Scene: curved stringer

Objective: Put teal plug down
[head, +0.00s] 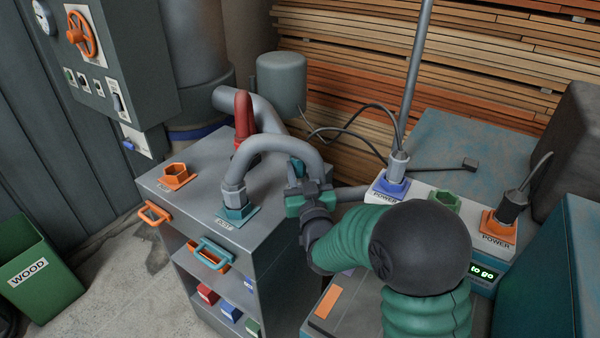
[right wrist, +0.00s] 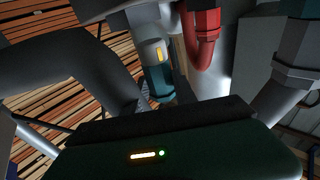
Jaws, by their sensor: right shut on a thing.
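My right gripper (head: 303,187) is shut at the right end of an arched grey hose (head: 283,146), above the grey cabinet's right edge. It holds the teal plug, but its body hides most of the grip. In the right wrist view, the grey and teal plug (right wrist: 158,82) shows beyond the dark gripper body. The hose's other end has a grey hex collar (head: 235,197) and stands upright at a teal square socket (head: 238,216) on the cabinet top. My left gripper is not in view.
An orange hex socket (head: 175,176) sits at the cabinet's left. A red hose (head: 243,118) stands behind the arch. A power strip (head: 465,218) with blue, green and orange sockets lies at right. The cabinet top (head: 205,195) is bare between the orange and teal sockets.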

